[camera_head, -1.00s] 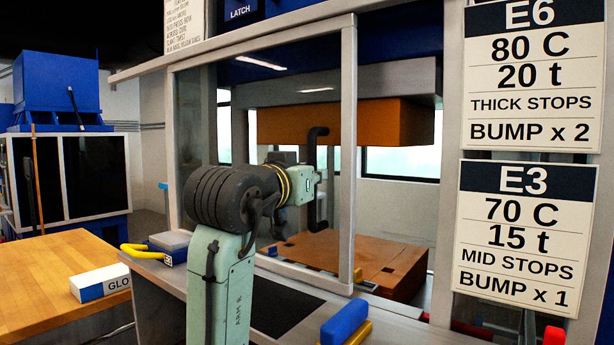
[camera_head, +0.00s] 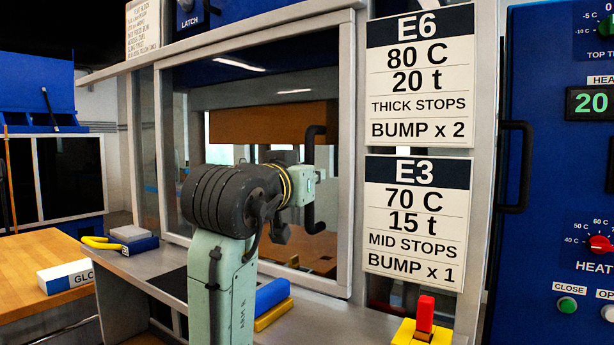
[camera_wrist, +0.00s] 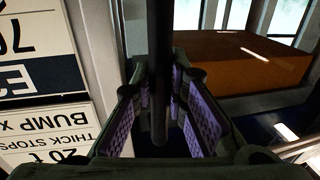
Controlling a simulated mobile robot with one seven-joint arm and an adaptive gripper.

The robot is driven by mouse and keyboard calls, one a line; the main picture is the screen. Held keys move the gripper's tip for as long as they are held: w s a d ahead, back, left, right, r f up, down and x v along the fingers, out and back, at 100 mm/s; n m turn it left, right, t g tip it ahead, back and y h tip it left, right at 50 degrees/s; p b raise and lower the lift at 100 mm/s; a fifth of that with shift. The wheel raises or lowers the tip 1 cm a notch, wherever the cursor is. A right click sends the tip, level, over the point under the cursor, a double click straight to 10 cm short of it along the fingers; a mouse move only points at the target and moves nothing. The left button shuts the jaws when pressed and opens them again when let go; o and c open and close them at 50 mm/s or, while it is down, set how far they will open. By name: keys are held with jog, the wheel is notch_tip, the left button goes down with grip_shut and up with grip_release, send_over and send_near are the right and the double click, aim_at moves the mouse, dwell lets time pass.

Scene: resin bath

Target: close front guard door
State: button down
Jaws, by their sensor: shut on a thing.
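The front guard door (camera_head: 346,200) is a large glass panel in a pale metal frame on the press. Its right frame edge stands close beside the placards' post, and no wide opening shows there. A black bar handle (camera_head: 310,150) stands upright on the door. My gripper (camera_wrist: 158,105) is shut around this bar, which runs between its purple pads in the wrist view (camera_wrist: 160,50). In the head view my wrist reaches to the handle and the fingers are mostly hidden. Whether the door touches its end stop cannot be told.
E6 (camera_head: 420,85) and E3 (camera_head: 415,225) placards hang right of the door. A blue control cabinet (camera_head: 560,160) stands farther right. Blue and yellow blocks (camera_head: 270,300) and a yellow and red piece (camera_head: 424,325) lie on the front ledge. A wooden table (camera_head: 40,250) is at left.

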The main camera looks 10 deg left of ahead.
jog(key=shift+d, duration=0.25)
jog(key=c, duration=1.6)
grip_release()
jog(key=shift+s, duration=0.1)
jog(key=shift+o, duration=0.2)
jog(key=s+a, duration=0.1)
jog(key=s, duration=1.1)
jog(key=shift+a, duration=0.4)
